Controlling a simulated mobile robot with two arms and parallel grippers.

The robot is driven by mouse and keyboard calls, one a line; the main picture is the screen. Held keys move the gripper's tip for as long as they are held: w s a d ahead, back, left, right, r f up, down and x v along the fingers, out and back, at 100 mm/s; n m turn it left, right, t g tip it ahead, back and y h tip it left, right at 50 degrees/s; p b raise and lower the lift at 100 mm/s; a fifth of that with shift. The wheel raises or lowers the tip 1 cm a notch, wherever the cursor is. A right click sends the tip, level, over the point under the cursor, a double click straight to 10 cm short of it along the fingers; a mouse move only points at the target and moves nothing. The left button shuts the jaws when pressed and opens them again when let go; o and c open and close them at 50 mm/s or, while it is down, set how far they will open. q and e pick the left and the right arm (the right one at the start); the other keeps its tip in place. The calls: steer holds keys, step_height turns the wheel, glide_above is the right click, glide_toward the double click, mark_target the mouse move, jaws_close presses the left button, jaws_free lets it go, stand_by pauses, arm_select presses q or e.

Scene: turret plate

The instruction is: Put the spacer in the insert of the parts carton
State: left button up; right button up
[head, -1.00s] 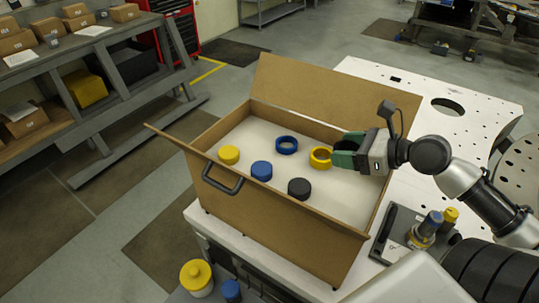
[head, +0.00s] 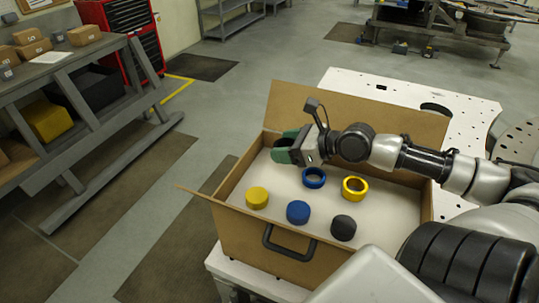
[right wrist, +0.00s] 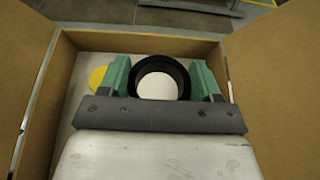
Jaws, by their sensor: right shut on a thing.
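My right gripper (head: 288,147) is over the back left of the parts carton (head: 262,228), with its green fingers pointing left. In the right wrist view it is shut on a black ring (right wrist: 160,62), which looks like the spacer; a pale surface shows through its hole. The carton has a white insert (head: 275,180). On it are a yellow disc (head: 257,197), a blue disc (head: 298,212), a black disc (head: 342,228), a blue ring (head: 314,180) and a yellow ring (head: 354,188). I cannot tell whether the black ring touches the insert. My left gripper is out of view.
The carton's flaps stand open, with a dark handle (head: 290,243) at its front. It stands on a white perforated table (head: 460,107). A shelf rack (head: 100,75) with small boxes is at the left, with clear floor between. A red tool cabinet (head: 122,35) stands behind.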

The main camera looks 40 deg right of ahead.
steer(key=x, duration=0.4)
steer(key=shift+w+f+b, duration=0.2)
steer(key=shift+b, duration=0.1)
steer(key=shift+w+a+f, duration=0.15)
steer(key=shift+w+f, duration=0.05)
steer(key=shift+w, duration=0.05)
steer(key=shift+w+a+f, duration=0.3)
steer(key=shift+w+f, duration=0.25)
steer(key=shift+w, duration=0.15)
step_height(320, 180, down, 4)
steer(key=shift+a+r+p, duration=0.1)
steer(key=shift+p, duration=0.6)
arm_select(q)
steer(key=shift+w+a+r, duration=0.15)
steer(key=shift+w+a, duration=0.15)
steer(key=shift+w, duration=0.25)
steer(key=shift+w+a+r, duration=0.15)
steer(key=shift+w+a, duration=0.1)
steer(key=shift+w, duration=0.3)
arm_select(e)
steer(key=shift+f, duration=0.35)
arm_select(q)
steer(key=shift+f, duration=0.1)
arm_select(e)
steer(key=shift+f, duration=0.4)
